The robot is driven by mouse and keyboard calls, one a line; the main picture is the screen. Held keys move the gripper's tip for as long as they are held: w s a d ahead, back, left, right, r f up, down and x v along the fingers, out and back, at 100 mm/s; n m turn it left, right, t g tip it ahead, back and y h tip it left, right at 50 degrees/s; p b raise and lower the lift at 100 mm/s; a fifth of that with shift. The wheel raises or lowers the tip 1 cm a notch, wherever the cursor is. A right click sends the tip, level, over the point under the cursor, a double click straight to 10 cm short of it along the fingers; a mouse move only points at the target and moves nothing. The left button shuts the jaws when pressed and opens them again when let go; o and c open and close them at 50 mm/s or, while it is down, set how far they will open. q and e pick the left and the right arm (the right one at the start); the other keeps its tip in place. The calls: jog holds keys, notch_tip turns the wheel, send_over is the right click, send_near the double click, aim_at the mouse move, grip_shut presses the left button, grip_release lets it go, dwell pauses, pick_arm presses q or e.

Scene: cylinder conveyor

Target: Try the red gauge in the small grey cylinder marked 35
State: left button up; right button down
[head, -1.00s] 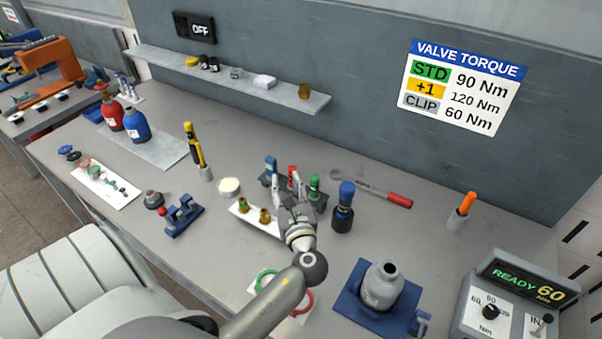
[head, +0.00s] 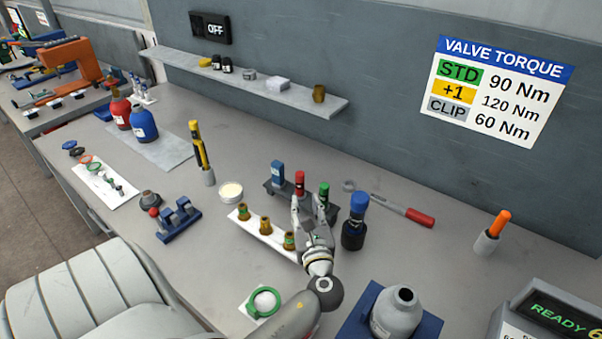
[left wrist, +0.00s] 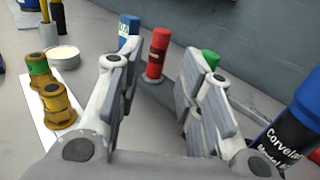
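The red gauge (head: 300,184) stands upright between a blue gauge (head: 277,174) and a green one (head: 323,194) in a dark rack (head: 268,187). My left gripper (head: 311,212) is at the front of this rack, open and empty. In the left wrist view the red gauge (left wrist: 158,52) shows beyond and between the spread fingers (left wrist: 160,85), not gripped. A small grey cylinder (head: 396,313) stands upright in a blue holder (head: 352,322) at the lower right; its marking cannot be read. My right gripper is out of view.
A dark blue-capped bottle (head: 354,222) stands close right of the gripper. Brass fittings (head: 265,226) stand on a white mat to its left. A torque wrench (head: 403,210) lies behind. A green ring (head: 262,302) lies near the front edge. The table's middle right is clear.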

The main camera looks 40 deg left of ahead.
aim_at(301, 178)
pick_arm(q)
jog(key=b+x, duration=0.1)
jog(key=x, duration=0.4)
jog(key=shift+w+a, duration=0.2)
jog(key=shift+a, duration=0.15)
jog(key=b+x, duration=0.1)
jog(key=x, duration=0.3)
jog(key=shift+w+r+b, duration=0.15)
jog(key=shift+b, duration=0.25)
jog(key=shift+w+a, duration=0.3)
jog(key=shift+a, duration=0.05)
jog(key=shift+s, duration=0.1)
jog(key=shift+d+r, duration=0.1)
grip_shut()
